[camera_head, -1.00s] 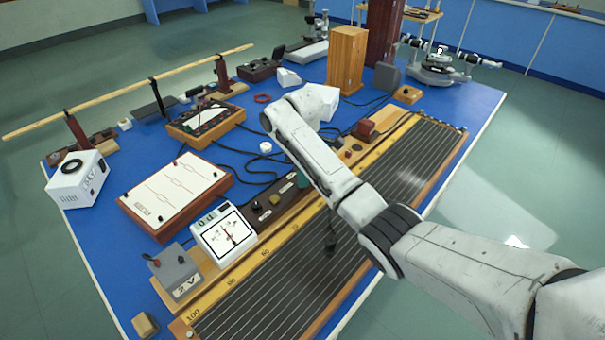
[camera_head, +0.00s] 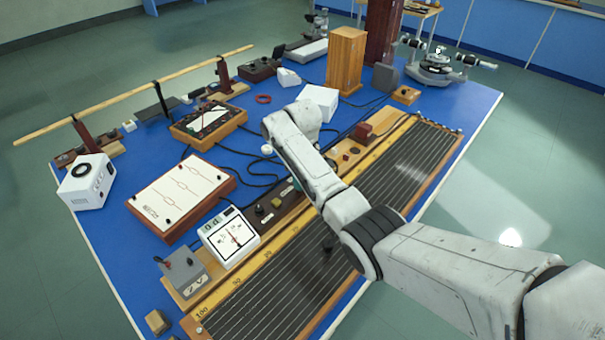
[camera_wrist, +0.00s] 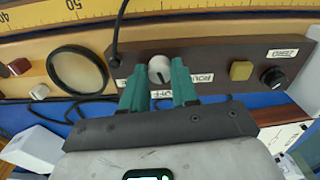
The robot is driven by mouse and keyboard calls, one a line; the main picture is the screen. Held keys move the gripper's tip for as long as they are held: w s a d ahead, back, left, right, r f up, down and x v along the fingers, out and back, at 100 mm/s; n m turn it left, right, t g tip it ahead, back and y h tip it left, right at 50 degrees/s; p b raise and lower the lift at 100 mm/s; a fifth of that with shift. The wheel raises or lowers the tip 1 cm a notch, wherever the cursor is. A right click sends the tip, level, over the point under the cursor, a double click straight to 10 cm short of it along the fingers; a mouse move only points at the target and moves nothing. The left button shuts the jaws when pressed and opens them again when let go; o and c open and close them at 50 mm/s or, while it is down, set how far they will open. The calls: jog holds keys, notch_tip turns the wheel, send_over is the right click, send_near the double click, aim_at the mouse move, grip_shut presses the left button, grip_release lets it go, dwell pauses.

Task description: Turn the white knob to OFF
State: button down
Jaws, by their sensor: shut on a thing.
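The white knob (camera_wrist: 160,68) is round, with a dark pointer line, and sits on a dark brown panel (camera_wrist: 215,58) in the wrist view. My gripper (camera_wrist: 159,82) has teal fingers, one on each side of the knob, and is shut on it. The pointer line points down toward a label reading OFF (camera_wrist: 161,94). A second label (camera_wrist: 199,78), partly covered by the right finger, lies to its right. In the head view my arm hides the knob, and only a bit of teal finger (camera_head: 297,184) shows.
A yellow button (camera_wrist: 241,70) and a black knob (camera_wrist: 273,77) are on the same panel to the right. The striped wire board (camera_head: 280,283) lies under my arm.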

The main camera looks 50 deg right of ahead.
jog(key=shift+w+r+m+p, duration=0.1)
jog(key=shift+m+p, duration=0.45)
jog(key=shift+m, duration=1.15)
jog(key=c, duration=0.9)
grip_release()
jog(key=shift+o, duration=0.2)
notch_tip(320, 180, up, 11)
jog(key=b, duration=0.1)
jog(key=shift+f, duration=0.2)
